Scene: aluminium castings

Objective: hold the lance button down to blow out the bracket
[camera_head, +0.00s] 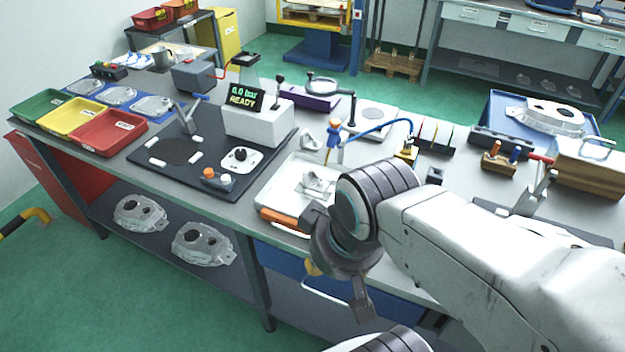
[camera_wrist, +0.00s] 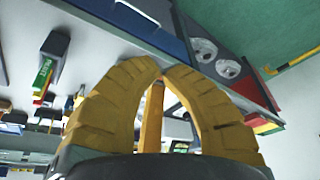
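The air lance (camera_head: 334,135), with a blue hose, stands over the white tray (camera_head: 270,196) on the bench. A small pale metal bracket (camera_head: 318,184) lies in the tray, partly hidden by my arm. My gripper hangs low at the bench's front edge, in front of the tray and apart from lance and bracket; only a little of its yellow shows in the head view. In the wrist view my gripper (camera_wrist: 161,72) has its yellow fingertips together. A narrow orange-yellow bar shows behind them; I cannot tell what it is.
A display reading 0.0 bar READY (camera_head: 244,96) tops a white box on a black mat (camera_head: 150,160). An orange-handled tool (camera_head: 285,222) lies at the tray's front. A ring on a stand (camera_head: 352,105) is behind. Castings (camera_head: 203,243) lie on the lower shelf.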

